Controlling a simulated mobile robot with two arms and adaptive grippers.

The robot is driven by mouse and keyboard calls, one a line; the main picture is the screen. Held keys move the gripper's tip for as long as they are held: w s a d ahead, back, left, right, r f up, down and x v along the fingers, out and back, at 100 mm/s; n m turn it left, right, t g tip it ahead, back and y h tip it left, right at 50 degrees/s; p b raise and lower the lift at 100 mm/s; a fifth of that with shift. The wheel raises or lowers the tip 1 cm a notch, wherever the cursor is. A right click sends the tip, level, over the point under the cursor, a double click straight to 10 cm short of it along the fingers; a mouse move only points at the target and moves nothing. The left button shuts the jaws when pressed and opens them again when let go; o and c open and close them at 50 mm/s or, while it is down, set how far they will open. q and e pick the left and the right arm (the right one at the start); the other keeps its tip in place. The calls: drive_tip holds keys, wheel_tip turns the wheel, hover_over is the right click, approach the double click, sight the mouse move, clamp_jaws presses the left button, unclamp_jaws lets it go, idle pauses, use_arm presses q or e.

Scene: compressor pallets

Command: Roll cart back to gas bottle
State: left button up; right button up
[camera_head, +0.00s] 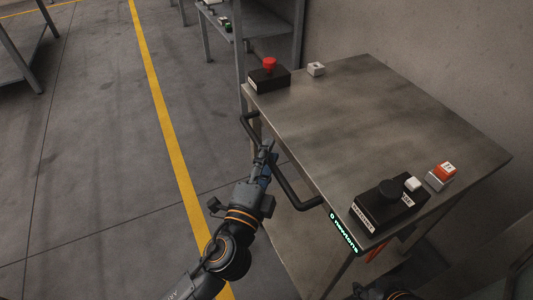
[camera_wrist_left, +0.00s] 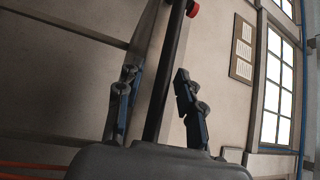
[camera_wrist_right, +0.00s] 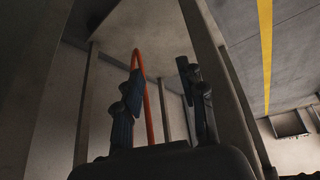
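The cart (camera_head: 345,130) has a grey metal top and a black bar handle (camera_head: 290,190) along its left side. My left gripper (camera_head: 267,149) is at the handle's middle. In the left wrist view its fingers (camera_wrist_left: 156,74) stand apart with a dark bar between them, and no clear contact shows. My right gripper (camera_wrist_right: 161,70) has its fingers apart below the cart's near side, and is mostly cut off in the head view. An orange curved tube (camera_wrist_right: 147,85) shows between those fingers; its depth is unclear. I see no gas bottle.
On the cart stand a box with a red button (camera_head: 269,76), a small white block (camera_head: 316,69), a black box with a knob (camera_head: 385,208) and an orange-white block (camera_head: 441,174). A wall is behind. Floor with a yellow line (camera_head: 160,95) is clear at left.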

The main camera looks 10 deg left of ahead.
use_arm(q)
drive_tip(key=shift+a, duration=0.1)
drive_tip(key=v, duration=1.2)
idle(0.4)
